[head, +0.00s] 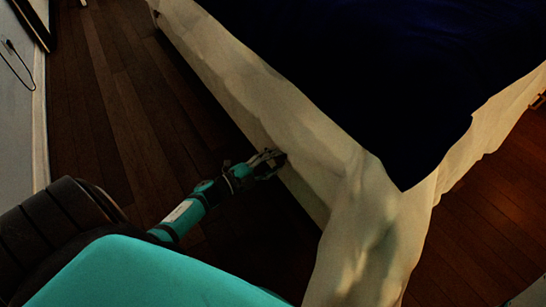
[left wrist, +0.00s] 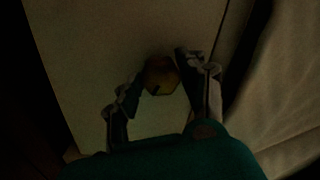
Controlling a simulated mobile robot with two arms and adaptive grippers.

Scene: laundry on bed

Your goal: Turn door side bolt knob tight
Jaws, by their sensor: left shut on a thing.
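A brass-coloured, roughly faceted bolt knob (left wrist: 161,75) sits on a pale flat panel (left wrist: 85,40) in the left wrist view. My left gripper (left wrist: 158,82) has one finger on each side of the knob and is shut on it. The picture is dark, so the exact finger contact is hard to see. In the head view my left gripper (head: 268,163) is low beside the pale bed skirt; the knob cannot be made out there. My right gripper is not in view.
A bed with a dark blue cover (head: 370,70) and a pale hanging skirt (head: 370,225) fills the right side. Pale cloth (left wrist: 290,95) also hangs close on the right in the left wrist view. Dark wooden floor (head: 130,100) is clear at the left, up to a wall (head: 15,130).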

